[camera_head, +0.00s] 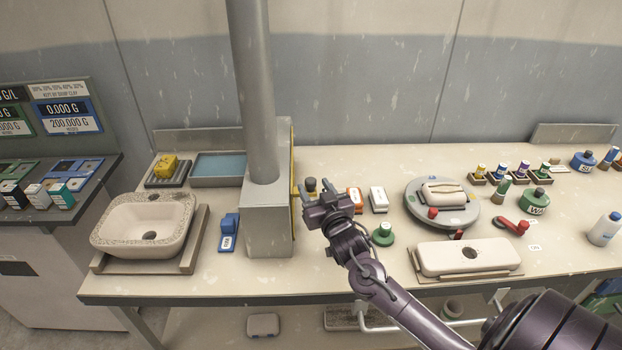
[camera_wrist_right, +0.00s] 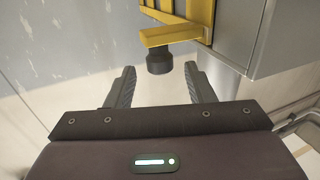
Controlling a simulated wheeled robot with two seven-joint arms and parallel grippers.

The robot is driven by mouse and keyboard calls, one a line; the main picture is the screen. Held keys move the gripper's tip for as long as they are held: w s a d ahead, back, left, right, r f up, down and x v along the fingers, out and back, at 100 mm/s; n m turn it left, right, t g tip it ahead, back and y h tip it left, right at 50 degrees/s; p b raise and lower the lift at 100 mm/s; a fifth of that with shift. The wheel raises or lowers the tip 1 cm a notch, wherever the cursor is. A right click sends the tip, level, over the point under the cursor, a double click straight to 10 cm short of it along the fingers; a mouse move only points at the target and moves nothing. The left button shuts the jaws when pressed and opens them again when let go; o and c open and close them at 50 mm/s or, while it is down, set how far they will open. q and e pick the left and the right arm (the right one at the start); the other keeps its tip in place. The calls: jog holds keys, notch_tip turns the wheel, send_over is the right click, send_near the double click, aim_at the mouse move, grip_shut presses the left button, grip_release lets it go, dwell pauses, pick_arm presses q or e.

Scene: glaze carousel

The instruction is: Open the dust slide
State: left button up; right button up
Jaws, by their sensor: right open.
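The dust slide (camera_wrist_right: 175,34) is a yellow plate with a ledge, on the side of a grey metal box. A short black knob (camera_wrist_right: 159,62) sits at its ledge in the right wrist view. In the head view only a thin yellow edge (camera_head: 293,178) of the slide shows on the box's right side. My right gripper (camera_head: 314,190) is beside that side of the box. In its wrist view its two fingers (camera_wrist_right: 159,72) are apart and empty, with the knob lined up between and just past the tips; contact cannot be told. My left gripper is not in view.
The grey box (camera_head: 267,225) carries a thick vertical pipe (camera_head: 252,90). A blue item (camera_head: 229,228) and a basin (camera_head: 146,222) stand left of it. Right of my gripper are small containers (camera_head: 378,199), a green-lidded jar (camera_head: 383,235), a round turntable (camera_head: 470,215) and a pale block (camera_head: 463,257).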

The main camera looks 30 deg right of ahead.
aim_at(313, 185)
jog(key=shift+p+x, duration=0.35)
jog(key=shift+x, duration=1.3)
grip_shut()
